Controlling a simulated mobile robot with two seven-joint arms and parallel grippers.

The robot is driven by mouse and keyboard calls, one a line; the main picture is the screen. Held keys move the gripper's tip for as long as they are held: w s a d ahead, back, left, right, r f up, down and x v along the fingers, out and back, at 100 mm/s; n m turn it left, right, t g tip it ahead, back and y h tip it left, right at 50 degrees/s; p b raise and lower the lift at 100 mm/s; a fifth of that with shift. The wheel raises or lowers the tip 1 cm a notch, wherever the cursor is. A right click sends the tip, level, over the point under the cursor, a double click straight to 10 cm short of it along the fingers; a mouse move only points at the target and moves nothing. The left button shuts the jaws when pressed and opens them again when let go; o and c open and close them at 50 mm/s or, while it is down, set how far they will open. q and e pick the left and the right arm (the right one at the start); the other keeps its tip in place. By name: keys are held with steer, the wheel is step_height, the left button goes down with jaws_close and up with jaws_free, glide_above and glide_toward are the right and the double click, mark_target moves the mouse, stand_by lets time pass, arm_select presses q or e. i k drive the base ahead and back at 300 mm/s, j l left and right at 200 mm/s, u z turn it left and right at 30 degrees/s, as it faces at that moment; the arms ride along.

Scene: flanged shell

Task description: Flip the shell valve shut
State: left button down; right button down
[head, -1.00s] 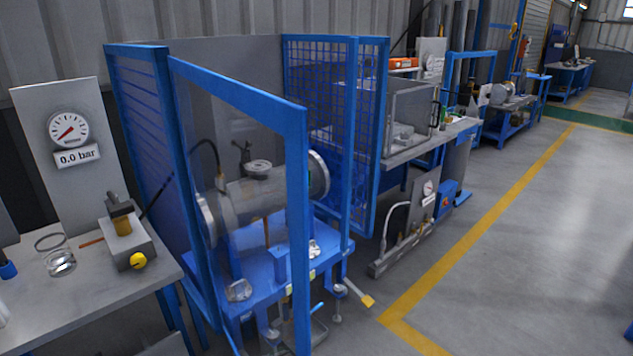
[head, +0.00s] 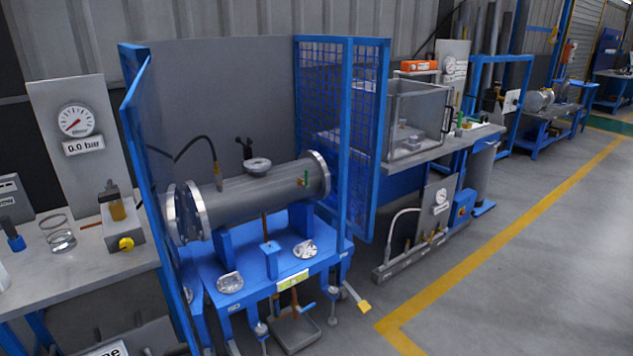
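The shell (head: 255,196) is a grey horizontal cylinder with round flanges at both ends, lying on a blue stand (head: 260,262). A small valve with a green handle (head: 306,177) sits on its side near the right flange. The handle looks roughly upright, but it is too small to read its exact position. A round fitting (head: 258,166) and a dark two-pronged part (head: 244,147) show at the top of the shell. A black hose runs to a brass fitting (head: 217,196) at its left. Neither of my grippers is in view.
A blue-framed panel (head: 140,110) stands nearly edge-on at the left of the shell. A blue mesh panel (head: 368,130) stands at its right. A gauge board (head: 75,120) reads 0.0 bar above the left bench (head: 95,262). Open floor (head: 520,270) lies at right.

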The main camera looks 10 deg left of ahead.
mark_target(306, 184)
steer(key=i+l, duration=0.1)
steer(key=l, duration=0.35)
steer(key=i+l, duration=0.1)
steer(key=l, duration=0.35)
steer(key=i+l, duration=0.25)
steer(key=i, duration=0.25)
steer(key=i+l+z, duration=0.1)
steer(key=i+l, duration=0.2)
steer(key=i, duration=0.2)
steer(key=i+j, duration=0.9)
steer(key=j, duration=0.15)
steer(key=i+j, duration=0.15)
steer(key=j, duration=0.15)
steer(key=z, duration=0.05)
